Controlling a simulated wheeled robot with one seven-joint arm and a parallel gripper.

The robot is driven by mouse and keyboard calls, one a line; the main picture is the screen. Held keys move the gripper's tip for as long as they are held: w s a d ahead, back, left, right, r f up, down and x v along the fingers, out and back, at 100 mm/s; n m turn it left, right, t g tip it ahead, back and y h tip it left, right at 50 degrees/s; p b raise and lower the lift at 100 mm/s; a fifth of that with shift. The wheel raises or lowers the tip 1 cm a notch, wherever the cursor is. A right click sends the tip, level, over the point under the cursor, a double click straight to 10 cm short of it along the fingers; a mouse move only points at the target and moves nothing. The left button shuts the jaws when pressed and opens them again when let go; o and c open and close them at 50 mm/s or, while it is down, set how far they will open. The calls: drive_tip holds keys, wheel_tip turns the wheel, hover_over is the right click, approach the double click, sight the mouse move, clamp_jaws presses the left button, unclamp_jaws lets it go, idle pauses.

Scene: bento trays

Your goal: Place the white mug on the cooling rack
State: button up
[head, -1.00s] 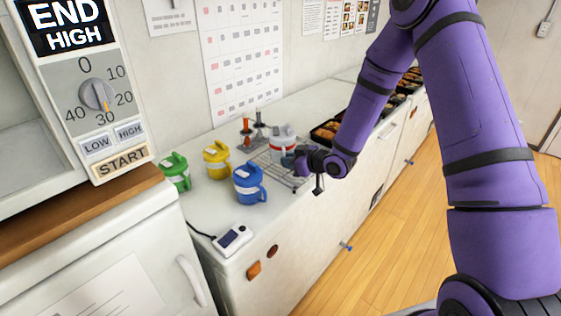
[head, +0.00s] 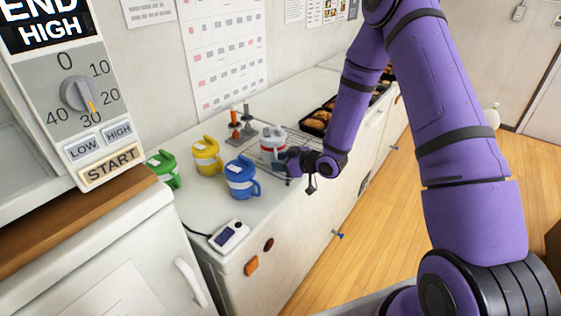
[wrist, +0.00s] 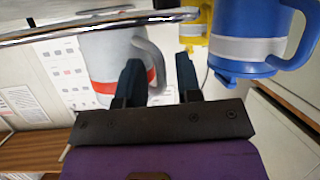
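The white mug (head: 270,146), with a grey lid and a red band, stands upright at the cooling rack (head: 292,136) on the counter and appears to rest on its wires. My gripper (head: 284,163) is low beside the mug on its near side. In the wrist view, which is upside down, the white mug (wrist: 104,60) is in front of my gripper (wrist: 158,75). The two dark fingers are apart, with the grey mug handle in line with the gap and free room visible beside it. The rack's chrome rim (wrist: 70,31) crosses in front of the mug's base.
A blue mug (head: 240,180), a yellow mug (head: 206,157) and a green mug (head: 163,168) stand left of the rack. Small bottles (head: 240,126) stand behind it. Food trays (head: 318,122) lie beyond it. A small display device (head: 228,236) is near the counter's front edge.

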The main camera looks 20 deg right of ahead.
idle(0.3)
drive_tip(key=shift+s+d+r, duration=0.1)
drive_tip(key=shift+r, duration=0.1)
drive_tip(key=v, duration=1.2)
drive_tip(key=s+d+r+m+h, duration=0.2)
drive_tip(key=r+h, duration=0.1)
drive_tip(key=r, duration=0.4)
drive_tip(key=s+d+r+m+g+h, duration=0.1)
drive_tip(key=s+d+r+h, duration=0.1)
drive_tip(key=r+h, duration=0.35)
drive_tip(key=s+d+r+m+h, duration=0.1)
drive_tip(key=r+m+h, duration=0.1)
drive_tip(key=r, duration=0.6)
drive_tip(key=s+a+r+m+g, duration=0.1)
drive_tip(key=s+r, duration=0.2)
drive_tip(key=s, duration=0.4)
drive_tip(key=s+a+r+m+g+y, duration=0.1)
drive_tip(key=s+r, duration=0.3)
drive_tip(key=s, duration=0.4)
drive_tip(key=s+a+r+m+g, duration=0.2)
drive_tip(key=s+r, duration=0.1)
drive_tip(key=s, duration=0.5)
drive_tip(key=shift+a+r+y, duration=0.1)
drive_tip(key=shift+r+y, duration=0.05)
drive_tip(key=shift+y, duration=0.1)
